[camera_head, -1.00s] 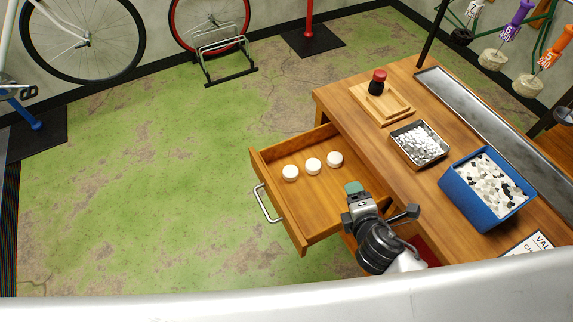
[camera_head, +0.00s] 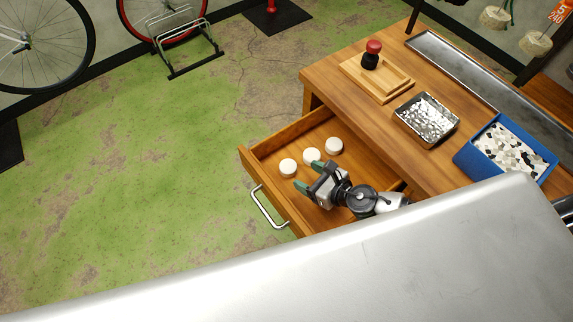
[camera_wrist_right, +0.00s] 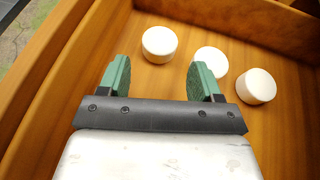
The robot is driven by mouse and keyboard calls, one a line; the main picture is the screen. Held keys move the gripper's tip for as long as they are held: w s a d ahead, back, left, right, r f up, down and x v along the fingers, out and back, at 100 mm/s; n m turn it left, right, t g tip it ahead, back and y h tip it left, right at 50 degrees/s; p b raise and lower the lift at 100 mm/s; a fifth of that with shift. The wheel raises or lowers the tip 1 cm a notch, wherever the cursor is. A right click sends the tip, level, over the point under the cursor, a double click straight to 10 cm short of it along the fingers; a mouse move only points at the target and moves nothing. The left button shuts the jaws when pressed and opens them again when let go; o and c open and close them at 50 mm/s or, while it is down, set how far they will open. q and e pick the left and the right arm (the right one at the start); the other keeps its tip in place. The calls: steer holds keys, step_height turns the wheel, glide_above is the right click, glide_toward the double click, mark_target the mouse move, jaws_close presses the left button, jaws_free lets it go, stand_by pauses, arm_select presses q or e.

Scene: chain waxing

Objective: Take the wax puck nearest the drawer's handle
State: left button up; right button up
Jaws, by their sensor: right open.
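Three white wax pucks stand in a row in the open wooden drawer (camera_head: 277,140). The puck nearest the handle (camera_head: 264,207) is the left one (camera_head: 288,168); in the right wrist view it is the left puck (camera_wrist_right: 159,43), just ahead of the gap between the fingers. My left gripper is out of view.
The workbench (camera_head: 335,75) holds a wooden board (camera_head: 391,92) with a red-topped dark item (camera_head: 371,54), a metal tray (camera_head: 405,123) and a blue bin (camera_head: 470,160). Drawer walls surround the pucks. Green floor (camera_head: 150,160) is clear left of the drawer.

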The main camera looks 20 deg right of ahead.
mark_target(291, 167)
steer(key=x, duration=0.7)
steer(key=shift+f, duration=0.1)
steer(key=c, duration=0.7)
